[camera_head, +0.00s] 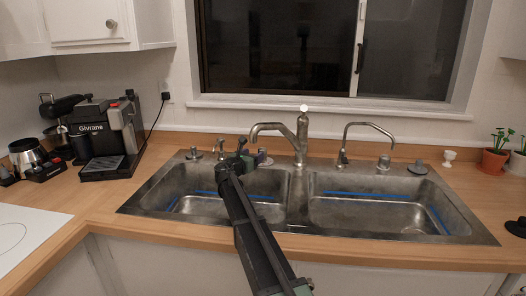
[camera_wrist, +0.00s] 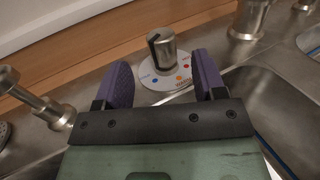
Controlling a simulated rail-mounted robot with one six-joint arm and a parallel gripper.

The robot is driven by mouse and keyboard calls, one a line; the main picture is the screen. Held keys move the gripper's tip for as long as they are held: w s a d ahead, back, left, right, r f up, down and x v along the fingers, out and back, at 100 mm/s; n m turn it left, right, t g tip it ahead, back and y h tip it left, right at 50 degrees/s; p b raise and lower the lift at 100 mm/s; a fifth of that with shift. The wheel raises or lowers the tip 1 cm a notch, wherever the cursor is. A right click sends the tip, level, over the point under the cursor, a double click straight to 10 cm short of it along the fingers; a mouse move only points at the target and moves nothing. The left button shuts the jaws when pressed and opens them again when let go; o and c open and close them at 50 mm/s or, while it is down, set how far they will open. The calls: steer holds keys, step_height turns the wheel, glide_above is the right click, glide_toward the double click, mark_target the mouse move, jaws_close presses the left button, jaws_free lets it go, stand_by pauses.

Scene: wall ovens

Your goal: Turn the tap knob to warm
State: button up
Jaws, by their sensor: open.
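The tap knob (camera_wrist: 166,50) is a silver cylinder with a dark slot-like mark on its left front side. It stands upright on a round pale dial plate (camera_wrist: 158,84) with blue, orange and red dots and small lettering. The mark faces the near left; I cannot tell exactly which dot it lines up with. My gripper (camera_wrist: 160,62) is open, with one purple finger on each side of the knob and gaps showing between. In the head view my gripper (camera_head: 247,158) is at the sink's back ledge, left of the main faucet (camera_head: 301,140), and mostly hides the knob.
The double sink (camera_head: 300,205) lies in front of the ledge. A curved second tap (camera_head: 366,127) stands to the right. Short silver fittings (camera_head: 220,149) are left of my gripper. A coffee machine (camera_head: 105,140) is at far left, and potted plants (camera_head: 495,160) are at far right.

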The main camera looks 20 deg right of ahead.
mark_target(263, 148)
steer(key=x, duration=0.7)
steer(key=shift+w+d, duration=0.2)
steer(key=shift+d, duration=0.1)
steer(key=shift+c, duration=0.3)
steer(key=c, duration=0.9)
steer(key=shift+o, duration=0.2)
